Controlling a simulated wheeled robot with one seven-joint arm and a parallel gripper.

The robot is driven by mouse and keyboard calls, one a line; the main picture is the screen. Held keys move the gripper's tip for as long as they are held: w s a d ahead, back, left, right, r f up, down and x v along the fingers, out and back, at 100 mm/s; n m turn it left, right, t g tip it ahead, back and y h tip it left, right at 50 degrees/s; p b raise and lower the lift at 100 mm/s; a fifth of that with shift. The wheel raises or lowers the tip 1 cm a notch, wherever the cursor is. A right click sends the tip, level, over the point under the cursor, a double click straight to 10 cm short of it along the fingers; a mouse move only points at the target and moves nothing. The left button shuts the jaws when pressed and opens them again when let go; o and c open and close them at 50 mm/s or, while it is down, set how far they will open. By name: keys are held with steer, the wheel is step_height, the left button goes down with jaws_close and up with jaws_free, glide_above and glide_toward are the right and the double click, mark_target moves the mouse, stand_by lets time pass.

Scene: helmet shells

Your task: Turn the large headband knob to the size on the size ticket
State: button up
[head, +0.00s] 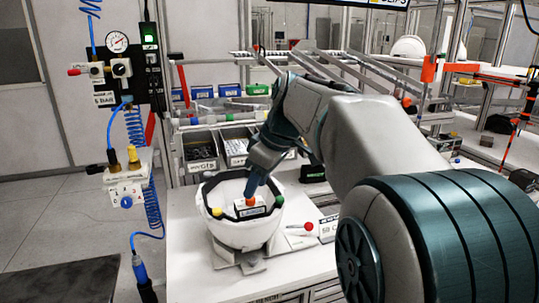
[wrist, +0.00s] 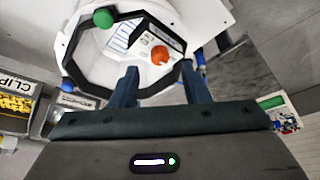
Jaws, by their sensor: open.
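A white helmet shell (head: 238,235) sits open side up on a grey stand on the bench, with a dark headband (wrist: 75,45) inside. Green (wrist: 103,18), blue and yellow knobs sit around the rim. My gripper (head: 254,186) points down just above the orange knob. In the wrist view its two fingers (wrist: 160,72) are apart, one on each side of the knob, with nothing between them. A card reading "58" (head: 328,228) lies right of the shell.
A red-tipped piece (head: 309,227) lies on the bench between shell and card. Parts bins (head: 200,150) stand behind the shell. An air panel with blue hoses (head: 128,185) stands at the left. My arm covers the right side.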

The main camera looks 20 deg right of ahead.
steer(key=v, duration=1)
steer(key=shift+r, duration=0.15)
steer(key=shift+s, duration=0.15)
